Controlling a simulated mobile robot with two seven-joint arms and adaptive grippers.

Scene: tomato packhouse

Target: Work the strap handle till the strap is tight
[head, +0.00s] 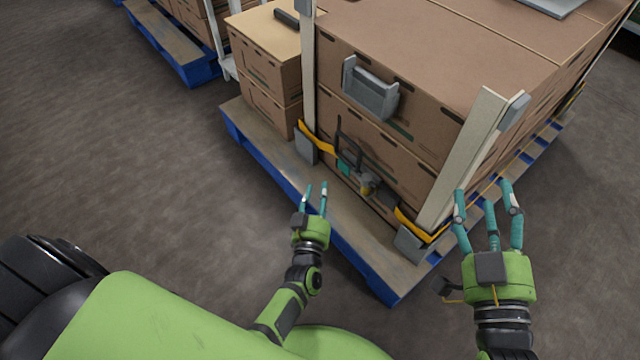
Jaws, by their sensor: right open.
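A yellow strap (317,138) runs low around the stacked cartons and shows again at the near corner post (408,222). Between these stretches a ratchet (367,186) sits against the lower carton side, with a dark frame-like handle (348,147) standing up beside it and a teal part at its left. How tight the strap is cannot be told. My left gripper (314,187) is open and empty, in front of and below the ratchet, apart from it. My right gripper (486,197) is open and empty, to the right of the near corner post.
The cartons (420,60) stand on a blue-edged wooden pallet (355,235) with pale corner posts. A grey holder (370,90) hangs on the carton face above the ratchet. Another loaded pallet (165,40) stands behind at the left. The floor at left is clear.

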